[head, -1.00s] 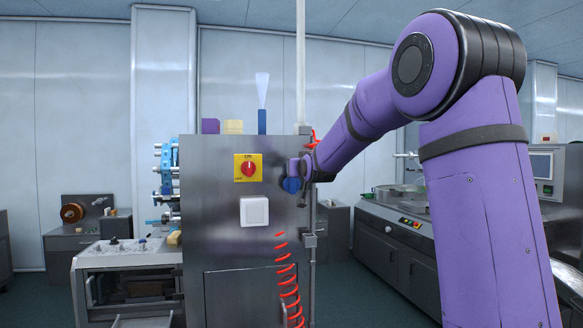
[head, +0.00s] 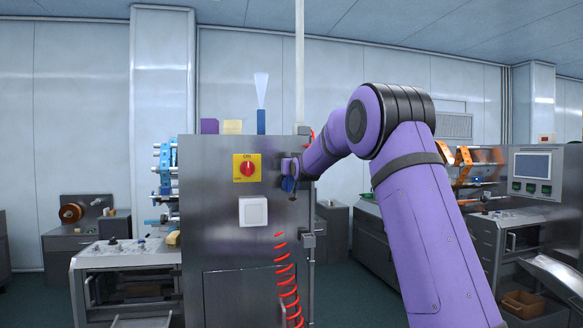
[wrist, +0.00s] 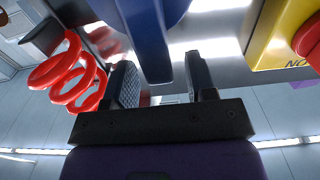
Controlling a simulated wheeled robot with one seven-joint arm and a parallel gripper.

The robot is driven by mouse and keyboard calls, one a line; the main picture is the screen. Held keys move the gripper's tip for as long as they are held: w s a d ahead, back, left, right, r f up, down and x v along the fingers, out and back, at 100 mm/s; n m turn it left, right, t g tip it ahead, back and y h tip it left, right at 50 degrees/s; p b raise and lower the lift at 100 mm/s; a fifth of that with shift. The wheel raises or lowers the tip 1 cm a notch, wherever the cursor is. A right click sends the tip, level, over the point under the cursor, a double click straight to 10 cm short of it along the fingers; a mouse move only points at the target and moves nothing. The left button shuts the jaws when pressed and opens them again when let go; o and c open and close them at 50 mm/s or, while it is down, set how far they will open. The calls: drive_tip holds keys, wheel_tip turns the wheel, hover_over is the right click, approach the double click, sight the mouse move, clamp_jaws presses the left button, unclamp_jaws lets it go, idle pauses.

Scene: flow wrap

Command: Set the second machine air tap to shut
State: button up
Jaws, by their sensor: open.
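The air tap's blue handle (wrist: 148,35) shows large in the wrist view, a flat lever hanging down from a rounded blue part at the top edge. My gripper (wrist: 162,68) is open, with one dark finger on each side of the lever's lower end. I cannot tell whether either finger touches it. In the head view the blue handle (head: 288,184) is on the upper right of the grey machine cabinet, partly hidden by my gripper (head: 285,172). The tap's body and marks are not clear.
A yellow plate with a red rotary switch (head: 247,168) sits just left of the tap. A white square box (head: 253,211) is below it. A red coiled hose (head: 288,277) hangs down the cabinet. Another machine (head: 520,190) stands at the right.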

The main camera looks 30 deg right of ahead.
drive_tip(key=shift+w, duration=0.25)
clamp_jaws()
drive_tip(key=shift+d, duration=0.15)
drive_tip(key=shift+s+d+f+m, duration=0.35)
drive_tip(key=shift+d+f+m, duration=0.8)
drive_tip(key=shift+m, duration=1.85)
drive_tip(key=shift+s+d+f+m, duration=0.3)
drive_tip(key=shift+d+f+m, duration=0.8)
drive_tip(key=shift+m, duration=1.9)
drive_tip(key=shift+s+d+f+m, duration=0.35)
drive_tip(key=shift+d+f+m, duration=0.8)
drive_tip(key=shift+m, duration=1.85)
drive_tip(key=shift+a+f, duration=0.2)
